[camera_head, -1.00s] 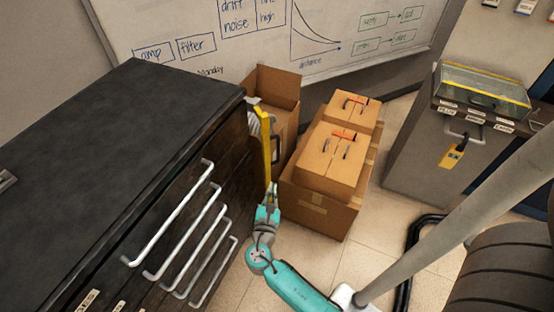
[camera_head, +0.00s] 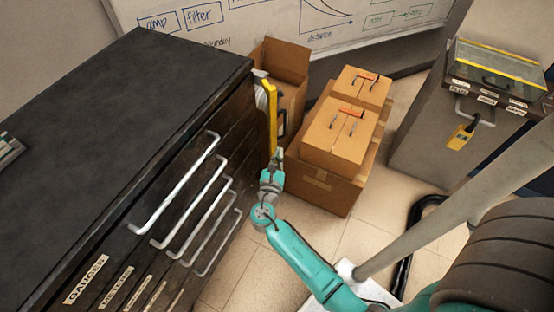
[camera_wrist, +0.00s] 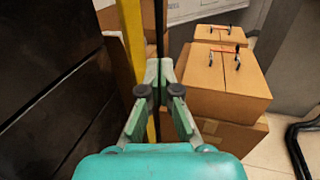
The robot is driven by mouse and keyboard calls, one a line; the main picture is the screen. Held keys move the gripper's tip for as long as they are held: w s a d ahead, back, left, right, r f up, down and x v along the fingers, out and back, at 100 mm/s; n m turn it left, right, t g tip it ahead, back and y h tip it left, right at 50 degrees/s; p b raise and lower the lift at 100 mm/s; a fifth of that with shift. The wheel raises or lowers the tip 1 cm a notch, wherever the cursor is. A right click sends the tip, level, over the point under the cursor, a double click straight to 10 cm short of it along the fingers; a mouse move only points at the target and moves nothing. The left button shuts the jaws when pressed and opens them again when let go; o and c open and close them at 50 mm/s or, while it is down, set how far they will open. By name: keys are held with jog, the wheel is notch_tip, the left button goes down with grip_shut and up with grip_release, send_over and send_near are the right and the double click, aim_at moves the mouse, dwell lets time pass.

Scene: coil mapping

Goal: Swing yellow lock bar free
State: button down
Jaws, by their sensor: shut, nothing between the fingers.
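The yellow lock bar (camera_head: 270,115) stands upright along the far right edge of the dark drawer cabinet. It also shows in the wrist view (camera_wrist: 133,42), running down just left of and behind my fingers. My gripper (camera_head: 278,156) is at the bar's lower end, shut and empty. In the wrist view my gripper (camera_wrist: 159,68) has its fingertips together right beside the bar; I cannot tell whether they touch it. The bar's lower part is partly hidden by my gripper.
The dark cabinet (camera_head: 120,110) with several protruding silver handles (camera_head: 178,188) fills the left. Cardboard boxes (camera_head: 337,135) stand close on the right, with an open box (camera_head: 288,65) behind. A grey cabinet (camera_head: 440,130) stands further right. Tiled floor (camera_head: 350,240) is bare between.

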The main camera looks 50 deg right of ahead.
aim_at(285, 128)
jog(key=x, duration=0.9)
jog(key=shift+w+d, duration=0.1)
jog(key=shift+d, duration=0.1)
